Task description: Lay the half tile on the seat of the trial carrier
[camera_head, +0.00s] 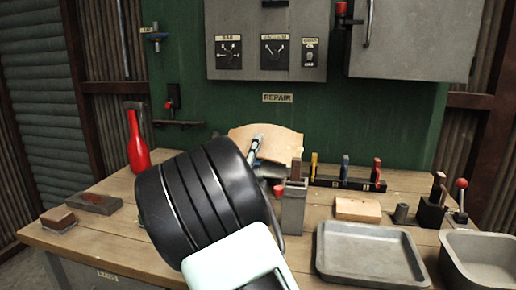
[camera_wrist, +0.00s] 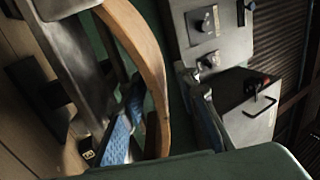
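A curved tan board (camera_head: 268,143) stands at the back of the bench, partly hidden by my arm. In the wrist view its curved edge (camera_wrist: 152,58) runs down between the two blue-padded fingers of my gripper (camera_wrist: 165,125). The fingers are apart, with a gap between the board and the right finger. In the head view my gripper (camera_head: 254,148) is small and in front of the board. Grey metal parts (camera_wrist: 88,58) lie left of the board in the wrist view. I cannot tell for certain which pieces are the half tile and the carrier seat.
A tan block (camera_head: 357,209), a grey tray (camera_head: 370,277) and a grey bin (camera_head: 485,238) stand right. A tool rack (camera_head: 345,183) and grey box (camera_head: 293,210) are near my arm.

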